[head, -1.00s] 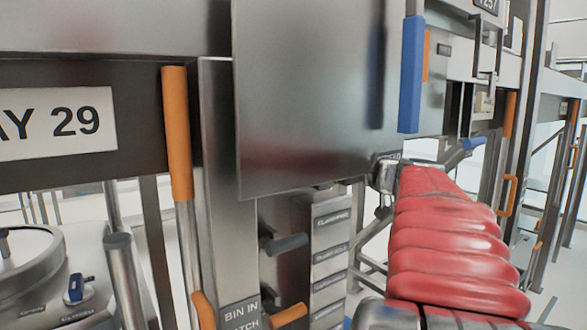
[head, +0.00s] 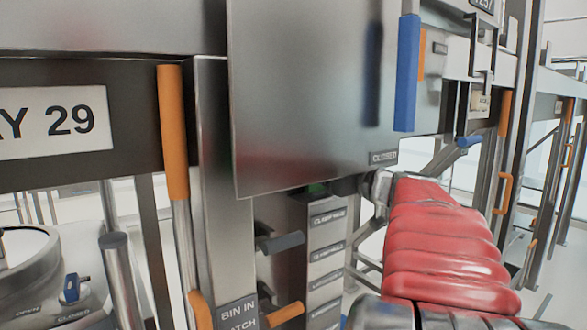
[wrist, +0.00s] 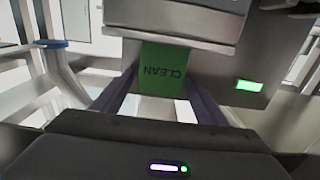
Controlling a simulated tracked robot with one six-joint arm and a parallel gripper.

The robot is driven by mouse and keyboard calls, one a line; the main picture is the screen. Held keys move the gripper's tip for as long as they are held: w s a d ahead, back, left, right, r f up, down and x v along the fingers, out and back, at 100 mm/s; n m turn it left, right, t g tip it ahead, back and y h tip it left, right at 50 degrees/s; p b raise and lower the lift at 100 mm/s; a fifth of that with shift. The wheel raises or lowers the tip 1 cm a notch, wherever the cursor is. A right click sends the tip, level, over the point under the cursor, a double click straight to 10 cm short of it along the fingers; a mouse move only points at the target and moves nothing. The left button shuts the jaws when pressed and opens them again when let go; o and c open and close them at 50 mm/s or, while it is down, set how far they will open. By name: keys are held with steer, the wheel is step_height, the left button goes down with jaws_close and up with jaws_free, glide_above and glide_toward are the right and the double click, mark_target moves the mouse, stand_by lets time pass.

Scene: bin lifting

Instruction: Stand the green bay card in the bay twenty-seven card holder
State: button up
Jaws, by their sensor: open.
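The green bay card (wrist: 163,72), printed "CLEAN", shows in the wrist view with its lettering upside down. Its one edge meets a grey metal block (wrist: 175,22). My gripper (wrist: 163,92) is open, its dark fingers on either side of the card; I cannot tell whether they touch it. In the head view a small green patch (head: 317,188) shows at the top of a labelled metal rack, below a large steel panel; my gripper is hidden there behind the panel and my red-sleeved arm. I cannot make out the bay twenty-seven card holder in either view.
The steel panel (head: 305,100) with a blue handle (head: 407,72) hangs close to my arm. A "BAY 29" sign (head: 50,122) and an orange-gripped bar (head: 172,130) are at left. A green light (wrist: 249,86) glows beside the card.

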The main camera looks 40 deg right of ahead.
steer(key=shift+s+r, duration=0.1)
steer(key=shift+s, duration=0.05)
steer(key=s+a, duration=0.1)
steer(key=s, duration=1)
steer(key=shift+s+a, duration=0.15)
steer(key=shift+s, duration=0.2)
steer(key=shift+w, duration=0.1)
stand_by(0.4)
